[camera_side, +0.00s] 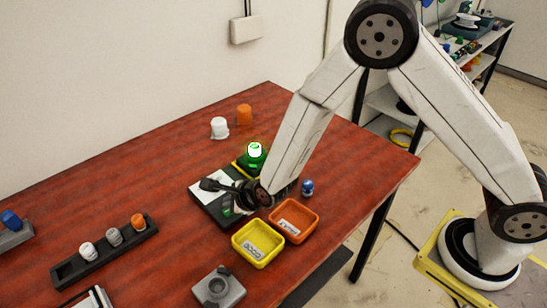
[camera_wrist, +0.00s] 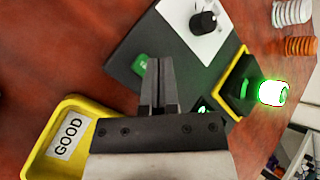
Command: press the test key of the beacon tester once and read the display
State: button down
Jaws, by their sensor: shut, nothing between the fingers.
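The beacon tester (camera_wrist: 125,50) is a dark box with a white panel, a black knob (camera_wrist: 203,22) and a green key (camera_wrist: 140,66). A beacon (camera_wrist: 272,93) glowing green stands at its yellow-edged end; it also shows lit in the side view (camera_side: 255,151). My gripper (camera_wrist: 158,62) is shut and empty over the tester, its fingertips just right of the green key in the wrist view. I cannot tell whether they touch it. A dark patch with green marks (camera_wrist: 203,104) is partly hidden behind my gripper; no reading is legible there.
A yellow tray labelled GOOD (camera_wrist: 40,160) and an orange tray (camera_side: 293,236) stand in front of the tester. A small blue item (camera_side: 307,187) is beside it. White (camera_side: 219,128) and orange (camera_side: 244,113) items stand behind. A black rack (camera_side: 72,270) holds three beacons at left.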

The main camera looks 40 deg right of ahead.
jog(key=shift+r, duration=0.1)
jog(key=shift+r, duration=2.4)
jog(key=s+d+r+n+g+h, duration=0.1)
jog(key=s+d+r+n+g, duration=0.2)
jog(key=s+d+n, duration=0.6)
jog(key=s+d+r+n+g+h, duration=0.1)
jog(key=s+d+r+n+g, duration=0.2)
jog(key=s+d+n, duration=0.6)
jog(key=d+n, duration=0.1)
jog(key=n, duration=0.5)
jog(key=shift+s+r+n, duration=0.15)
jog(key=shift+s+n, duration=0.15)
dwell(0.6)
